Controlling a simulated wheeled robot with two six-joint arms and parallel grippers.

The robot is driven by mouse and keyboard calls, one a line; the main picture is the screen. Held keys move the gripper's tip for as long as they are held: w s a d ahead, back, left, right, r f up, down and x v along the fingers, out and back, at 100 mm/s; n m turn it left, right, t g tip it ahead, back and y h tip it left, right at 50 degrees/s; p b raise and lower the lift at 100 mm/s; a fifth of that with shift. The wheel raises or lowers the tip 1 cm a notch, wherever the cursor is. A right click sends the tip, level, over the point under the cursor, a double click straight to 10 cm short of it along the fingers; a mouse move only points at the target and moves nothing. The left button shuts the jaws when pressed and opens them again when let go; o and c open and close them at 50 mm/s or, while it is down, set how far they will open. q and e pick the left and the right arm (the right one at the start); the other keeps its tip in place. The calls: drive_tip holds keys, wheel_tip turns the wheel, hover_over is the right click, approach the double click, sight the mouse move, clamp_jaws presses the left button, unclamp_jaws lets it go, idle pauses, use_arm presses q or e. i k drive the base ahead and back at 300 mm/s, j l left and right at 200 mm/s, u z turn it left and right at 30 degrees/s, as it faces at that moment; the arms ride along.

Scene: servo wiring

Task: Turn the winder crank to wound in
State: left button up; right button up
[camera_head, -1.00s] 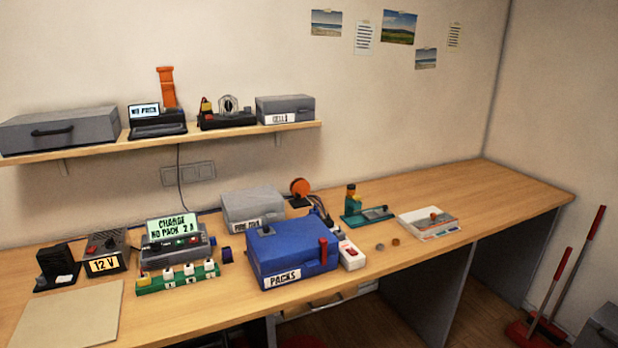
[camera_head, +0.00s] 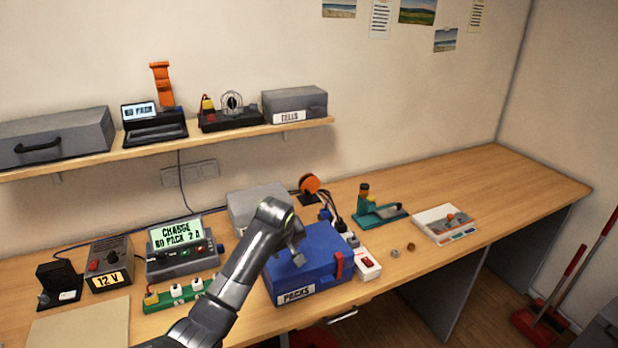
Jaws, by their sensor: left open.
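An orange round reel (camera_head: 310,184) on a dark stand is at the back of the workbench, behind the blue box. It looks like the winder; its crank is too small to make out. Dark cables run beside it down to the bench. My left gripper (camera_head: 296,258) is open and empty, over the left part of the blue box's lid in the picture, nearer than the reel and apart from it. My own arm hides part of the box and of the grey case behind it. My right gripper is not in view.
A white power strip (camera_head: 368,265) is right of the box. A teal tool (camera_head: 379,212) and white tray (camera_head: 444,226) stand farther right. The bench's far right is clear.

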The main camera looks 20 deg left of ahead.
sight(308, 183)
drive_tip(key=i+j, duration=0.2)
drive_tip(key=i, duration=0.25)
drive_tip(key=i+j, duration=0.25)
drive_tip(key=i, duration=0.2)
drive_tip(key=i+j, duration=0.2)
drive_tip(key=i, duration=0.25)
